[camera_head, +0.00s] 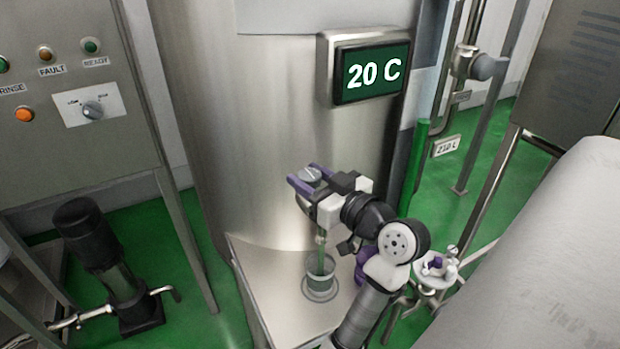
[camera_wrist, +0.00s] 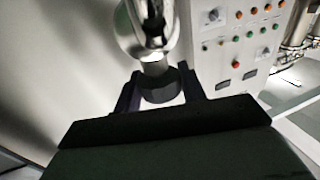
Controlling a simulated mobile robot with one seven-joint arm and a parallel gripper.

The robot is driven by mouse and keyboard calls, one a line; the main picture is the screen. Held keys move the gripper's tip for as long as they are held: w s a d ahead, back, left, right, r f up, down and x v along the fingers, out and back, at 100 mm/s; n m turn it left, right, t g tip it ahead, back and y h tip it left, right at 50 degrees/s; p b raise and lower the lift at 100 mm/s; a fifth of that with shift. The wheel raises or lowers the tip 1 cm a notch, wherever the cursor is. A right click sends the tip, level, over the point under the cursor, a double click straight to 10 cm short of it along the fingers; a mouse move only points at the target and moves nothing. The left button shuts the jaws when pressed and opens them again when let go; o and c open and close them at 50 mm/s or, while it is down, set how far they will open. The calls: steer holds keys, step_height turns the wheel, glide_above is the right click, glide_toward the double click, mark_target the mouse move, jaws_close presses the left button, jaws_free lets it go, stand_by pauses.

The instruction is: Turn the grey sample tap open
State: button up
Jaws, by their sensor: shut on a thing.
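The grey sample tap (camera_head: 311,174) is on the front of the large steel tank (camera_head: 255,130), below the display. My gripper (camera_head: 302,172) has its purple fingers on either side of the tap's round grey knob and is shut on it. In the wrist view the dark grey knob (camera_wrist: 160,88) sits between the two fingers, with a shiny metal tap body (camera_wrist: 147,25) beyond it. The arm hides part of the tap in the head view. I cannot tell how far the knob is turned.
A cup (camera_head: 320,268) stands on a steel shelf (camera_head: 270,283) below the tap. A display (camera_head: 372,73) reading 20 C is above. A control panel (camera_head: 60,120) and a black pump (camera_head: 110,265) are at left. A large light cylinder (camera_head: 560,240) is at right.

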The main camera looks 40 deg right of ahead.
stand_by(0.4)
steer(key=o, duration=1)
steer(key=shift+c, duration=0.2)
steer(key=s+b, duration=0.3)
steer(key=s, duration=1)
steer(key=shift+s+d, duration=0.25)
steer(key=shift+s, duration=0.15)
